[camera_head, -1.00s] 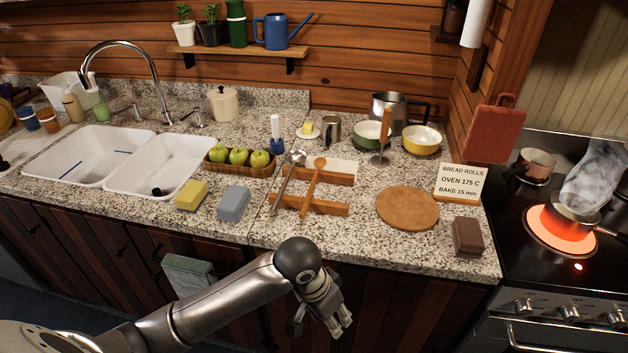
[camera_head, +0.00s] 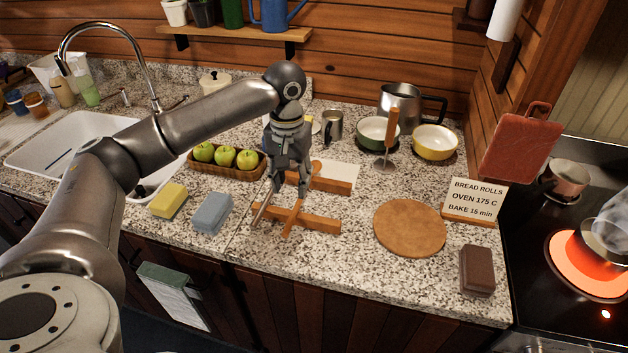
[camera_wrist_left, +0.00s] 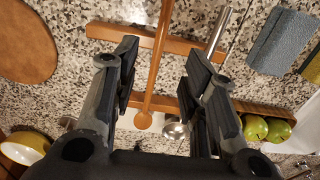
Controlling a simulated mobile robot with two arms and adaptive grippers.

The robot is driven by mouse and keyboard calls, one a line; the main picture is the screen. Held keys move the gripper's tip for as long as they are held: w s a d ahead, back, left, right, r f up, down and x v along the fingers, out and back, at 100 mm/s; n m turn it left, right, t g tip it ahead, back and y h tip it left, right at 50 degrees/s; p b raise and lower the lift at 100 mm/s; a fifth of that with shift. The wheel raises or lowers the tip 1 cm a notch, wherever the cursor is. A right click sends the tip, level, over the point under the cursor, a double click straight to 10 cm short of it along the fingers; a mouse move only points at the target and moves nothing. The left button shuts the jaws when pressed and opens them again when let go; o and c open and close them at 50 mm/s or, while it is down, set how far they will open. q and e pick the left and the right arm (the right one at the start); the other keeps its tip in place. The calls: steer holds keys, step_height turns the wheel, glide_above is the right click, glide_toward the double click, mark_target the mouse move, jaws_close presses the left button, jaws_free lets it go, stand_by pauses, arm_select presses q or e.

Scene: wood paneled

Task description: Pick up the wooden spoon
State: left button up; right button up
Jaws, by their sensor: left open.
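The wooden spoon (camera_head: 293,220) lies across two wooden rails on the counter, its bowl toward the back. My left gripper (camera_head: 290,190) hangs above it, pointing down, open and empty, and hides its middle in the head view. In the left wrist view the spoon (camera_wrist_left: 157,62) runs between the two open fingers (camera_wrist_left: 162,78), nearer the left one, with its round bowl beyond them. A metal ladle (camera_wrist_left: 222,28) lies beside it across the same rails, partly hidden by the right finger. My right gripper is not in view.
The front rail (camera_head: 325,224) and back rail (camera_head: 335,186) support both utensils. An apple tray (camera_head: 256,171), blue sponge (camera_head: 212,214) and yellow sponge (camera_head: 168,201) lie left. A round board (camera_head: 410,228) lies right. The stove (camera_head: 545,290) has a glowing burner.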

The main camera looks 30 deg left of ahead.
mark_target(291, 218)
arm_select(q)
steer(key=f, duration=0.1)
steer(key=s+f, duration=0.2)
steer(key=f, duration=0.1)
steer(key=shift+p, duration=0.35)
steer(key=shift+w+f, duration=0.2)
steer(key=shift+f, duration=0.05)
step_height(291, 218, down, 4)
steer(key=shift+d+f+p, duration=0.1)
steer(key=shift+f+p, duration=0.1)
steer(key=shift+p, duration=0.7)
steer(key=shift+f, duration=0.4)
steer(key=shift+c, duration=2.6)
jaws_close()
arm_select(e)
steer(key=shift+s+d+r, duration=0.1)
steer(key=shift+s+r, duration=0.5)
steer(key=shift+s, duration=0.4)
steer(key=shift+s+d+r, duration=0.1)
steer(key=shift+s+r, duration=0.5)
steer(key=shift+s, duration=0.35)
